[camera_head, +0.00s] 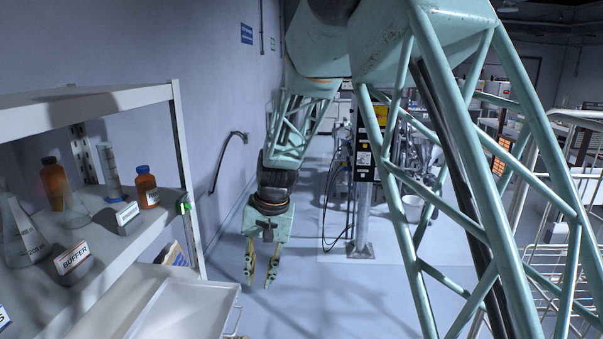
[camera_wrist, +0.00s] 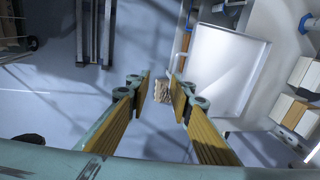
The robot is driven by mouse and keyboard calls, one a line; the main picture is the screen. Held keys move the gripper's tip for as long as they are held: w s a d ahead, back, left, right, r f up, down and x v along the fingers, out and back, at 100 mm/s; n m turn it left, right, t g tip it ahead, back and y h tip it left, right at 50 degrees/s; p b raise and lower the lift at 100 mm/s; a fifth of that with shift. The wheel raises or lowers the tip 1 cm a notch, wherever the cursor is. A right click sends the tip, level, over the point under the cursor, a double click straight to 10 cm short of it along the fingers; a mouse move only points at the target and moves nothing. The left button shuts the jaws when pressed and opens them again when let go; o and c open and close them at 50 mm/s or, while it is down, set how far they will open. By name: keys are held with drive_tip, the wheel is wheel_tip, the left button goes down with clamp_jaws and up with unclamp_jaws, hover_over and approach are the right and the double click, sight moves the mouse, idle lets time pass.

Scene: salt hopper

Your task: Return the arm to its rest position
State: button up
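My gripper (camera_head: 259,280) hangs at the end of my green arm in the camera_head view, fingers pointing down over the grey floor. Its two fingers stand apart with nothing held between them. In the wrist view the gripper (camera_wrist: 160,90) also shows open, with tan ribbed pads. A small tan item (camera_wrist: 162,90) shows in line with the gap between the fingertips; it looks to be farther down, but its distance is hard to tell. My arm reaches forward and down in the camera_head view, its lattice link filling the right side.
A shelf unit (camera_head: 178,130) with bottles, flasks and labelled blocks stands left of my gripper. A white tray (camera_head: 185,305) lies below, also in the wrist view (camera_wrist: 228,65). A machine on a post (camera_head: 364,215) stands ahead. A wire rack (camera_head: 560,260) is at right.

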drive_tip(key=s+d+r+t+b, duration=0.2)
drive_tip(key=s+d+r+b, duration=0.2)
drive_tip(key=s+d+r, duration=1.45)
drive_tip(key=s+d+b, duration=0.1)
drive_tip(key=s+d, duration=0.3)
drive_tip(key=s, duration=0.4)
drive_tip(key=s+d+f+t+h+b, duration=0.1)
drive_tip(key=s+d, duration=0.4)
drive_tip(key=s, duration=0.4)
drive_tip(key=s+d+f+h+b, duration=0.1)
drive_tip(key=s+d+b, duration=0.1)
drive_tip(key=s+d, duration=0.3)
drive_tip(key=s, duration=0.3)
drive_tip(key=shift+s+d+n, duration=0.15)
drive_tip(key=shift+s+n, duration=0.05)
drive_tip(key=shift+n, duration=0.1)
